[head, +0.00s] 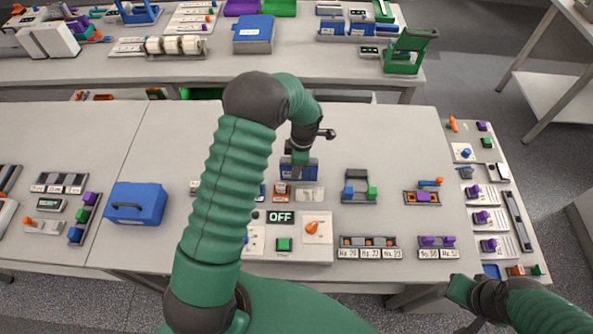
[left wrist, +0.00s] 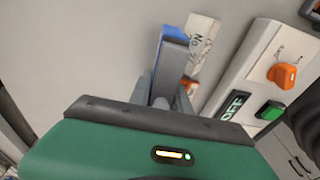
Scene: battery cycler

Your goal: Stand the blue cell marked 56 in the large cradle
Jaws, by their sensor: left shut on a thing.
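My left gripper (head: 299,160) is over the middle of the near table, shut on a blue and grey block, which I take to be the blue cell (head: 300,173). In the left wrist view the cell (left wrist: 172,48) stands out beyond the jaws (left wrist: 165,90); no number is legible on it. Whether it touches the table is unclear. A dark grey fixture (head: 359,176) with a blue and a green block at its front stands to the right; I cannot tell if it is the large cradle. My right gripper (head: 468,296) is low at the right, its jaws unclear.
An orange-and-white part (head: 282,191) and a pale plate (head: 311,195) lie just in front of the cell. A panel with an OFF display (head: 281,217), green button and orange knob (head: 312,227) is nearer. Labelled racks (head: 369,247) line the front edge. A blue box (head: 136,203) stands left.

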